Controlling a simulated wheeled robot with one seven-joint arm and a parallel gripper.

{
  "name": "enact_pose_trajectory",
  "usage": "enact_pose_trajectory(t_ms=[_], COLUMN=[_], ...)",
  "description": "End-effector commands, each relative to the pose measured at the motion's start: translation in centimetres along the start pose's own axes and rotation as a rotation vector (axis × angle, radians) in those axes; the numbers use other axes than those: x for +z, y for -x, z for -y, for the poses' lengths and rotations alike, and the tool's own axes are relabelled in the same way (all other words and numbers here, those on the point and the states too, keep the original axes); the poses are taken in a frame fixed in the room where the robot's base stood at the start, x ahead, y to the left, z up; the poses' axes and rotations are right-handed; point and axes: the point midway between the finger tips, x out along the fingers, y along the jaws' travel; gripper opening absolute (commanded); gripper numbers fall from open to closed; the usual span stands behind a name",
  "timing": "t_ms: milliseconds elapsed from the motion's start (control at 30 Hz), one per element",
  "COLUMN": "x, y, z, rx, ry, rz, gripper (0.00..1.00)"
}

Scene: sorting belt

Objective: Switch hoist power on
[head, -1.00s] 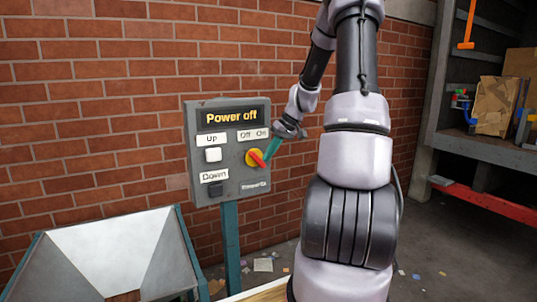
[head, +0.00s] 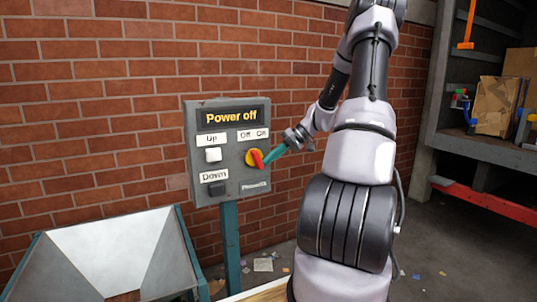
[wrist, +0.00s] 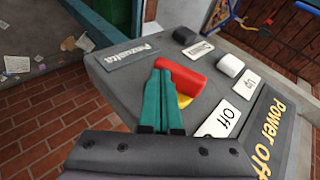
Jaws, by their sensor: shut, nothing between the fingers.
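The grey control box (head: 228,185) stands on a teal post in front of the brick wall. Its display (head: 232,116) reads "Power off". The rotary switch (head: 257,158) has a red handle on a yellow disc, below the "Off" and "On" labels. In the wrist view the red handle (wrist: 184,66) lies right beside my fingertips. My gripper (head: 268,157) has teal fingers, shut and empty, at the right side of the handle; they also show in the wrist view (wrist: 163,75). They look against or very close to the handle; contact is not certain. The fingers partly hide the yellow disc.
A white "Up" button (head: 213,155) and a dark "Down" button (head: 216,188) sit left of the switch. A metal hopper (head: 100,245) stands at the lower left. A shelf with cardboard boxes (head: 495,105) is at the right. Floor with scraps lies between.

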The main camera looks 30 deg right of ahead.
Motion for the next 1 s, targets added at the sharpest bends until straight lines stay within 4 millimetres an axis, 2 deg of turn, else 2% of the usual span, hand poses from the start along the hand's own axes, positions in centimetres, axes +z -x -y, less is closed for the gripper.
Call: enact_pose_trajectory(t_ms=[1000], x=[0.6], y=[-1.4], z=[-1.2], rx=[-0.404], ry=[-0.134], rz=[-0.039], gripper=[0.00])
